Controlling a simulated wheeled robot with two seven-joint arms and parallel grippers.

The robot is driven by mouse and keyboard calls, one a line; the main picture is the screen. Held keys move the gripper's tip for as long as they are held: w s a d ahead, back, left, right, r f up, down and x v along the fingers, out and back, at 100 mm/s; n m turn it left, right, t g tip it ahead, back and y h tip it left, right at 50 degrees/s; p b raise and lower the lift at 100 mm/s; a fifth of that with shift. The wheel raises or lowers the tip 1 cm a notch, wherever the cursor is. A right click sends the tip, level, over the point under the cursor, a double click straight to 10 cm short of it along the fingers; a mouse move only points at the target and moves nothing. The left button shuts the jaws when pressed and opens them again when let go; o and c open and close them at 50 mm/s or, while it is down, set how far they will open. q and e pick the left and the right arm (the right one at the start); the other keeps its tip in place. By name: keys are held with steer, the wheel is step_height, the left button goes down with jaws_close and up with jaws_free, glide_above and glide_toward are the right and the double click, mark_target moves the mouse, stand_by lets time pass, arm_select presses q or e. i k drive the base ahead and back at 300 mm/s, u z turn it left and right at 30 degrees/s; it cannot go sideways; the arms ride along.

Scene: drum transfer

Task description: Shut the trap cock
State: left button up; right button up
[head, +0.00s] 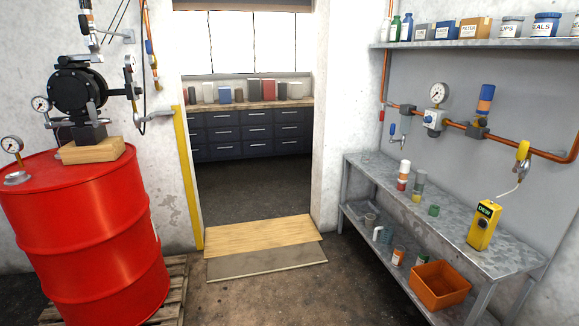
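No part of the scene is labelled as the trap cock, so I cannot tell for sure which one it is. A small cock with a blue handle (393,128) hangs under the left end of the copper pipe (455,126) on the right wall. A fitting with a yellow handle (523,150) sits near the pipe's right end, with a pale hose running down to a yellow DEW meter (483,226). A grey lever (155,116) shows on the left wall beside the pump. Neither of my grippers is in view.
A red drum (85,235) stands on a pallet at left, carrying a black pump (78,88). A metal bench (440,222) with small bottles and an orange bin (440,285) stands at right. A wooden ramp (262,235) lies in the doorway. The middle floor is clear.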

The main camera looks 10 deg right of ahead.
mark_target(393, 128)
steer(key=i, duration=1.8)
steer(key=z, duration=1.2)
steer(key=i, duration=1.3)
steer(key=u, duration=0.9)
